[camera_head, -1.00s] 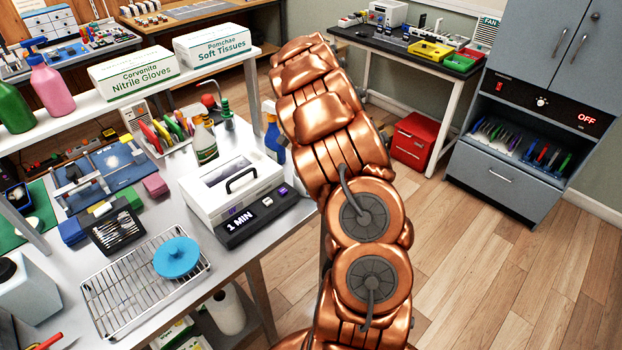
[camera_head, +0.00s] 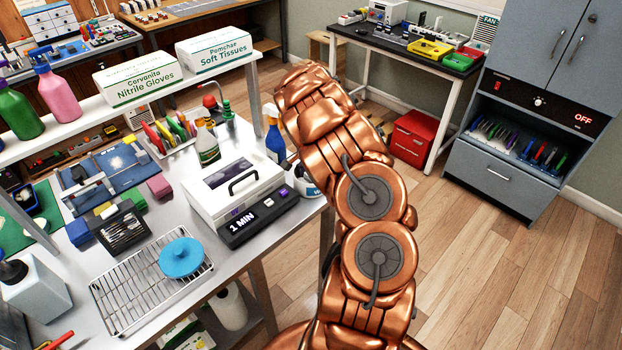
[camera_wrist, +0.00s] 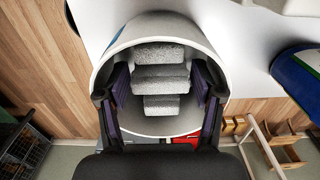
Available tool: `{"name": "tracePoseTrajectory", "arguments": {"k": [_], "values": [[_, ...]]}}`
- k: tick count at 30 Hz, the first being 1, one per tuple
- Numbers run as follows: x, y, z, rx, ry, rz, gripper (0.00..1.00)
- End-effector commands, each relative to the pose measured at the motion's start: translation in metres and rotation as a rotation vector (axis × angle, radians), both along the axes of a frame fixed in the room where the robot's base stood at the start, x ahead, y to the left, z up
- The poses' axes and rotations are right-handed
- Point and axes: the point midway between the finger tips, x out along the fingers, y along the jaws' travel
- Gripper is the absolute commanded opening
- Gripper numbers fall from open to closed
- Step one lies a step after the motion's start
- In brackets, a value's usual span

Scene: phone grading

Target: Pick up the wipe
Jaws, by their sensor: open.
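In the wrist view a white round tub (camera_wrist: 215,57) faces the camera with its open mouth. A grey, fuzzy wipe (camera_wrist: 160,78) shows inside it as stepped folds or pieces; I cannot tell if they are separate. My gripper (camera_wrist: 160,84) is open, its two dark fingers with purple pads on the left and right of the wipe, at the tub's mouth. The pads appear apart from the wipe, and how deep they reach is unclear. In the head view my arm hides the gripper. A white and blue container (camera_head: 305,182) shows partly beside my arm; the wipe is not visible there.
A white machine (camera_head: 228,187) with a "1 MIN" panel stands left of my arm. A blue spray bottle (camera_head: 273,135) stands close behind. A wire rack (camera_head: 125,290) holds a blue disc (camera_head: 181,258). Open wooden floor (camera_head: 500,270) lies to the right.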

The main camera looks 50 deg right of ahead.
Motion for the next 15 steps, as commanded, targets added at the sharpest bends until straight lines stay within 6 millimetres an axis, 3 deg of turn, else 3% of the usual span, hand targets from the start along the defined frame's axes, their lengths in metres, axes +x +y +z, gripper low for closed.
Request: {"name": "tracePoseTrajectory", "arguments": {"k": [4, 9, 15], "values": [[0.0001, -0.0002, 0.0001, 0.0, 0.0, 0.0, 0.65], [0.0001, -0.0002, 0.0003, -0.001, -0.001, 0.0, 0.47], [0.0002, -0.0002, 0.0004, -0.001, -0.001, 0.0, 0.46]]}}
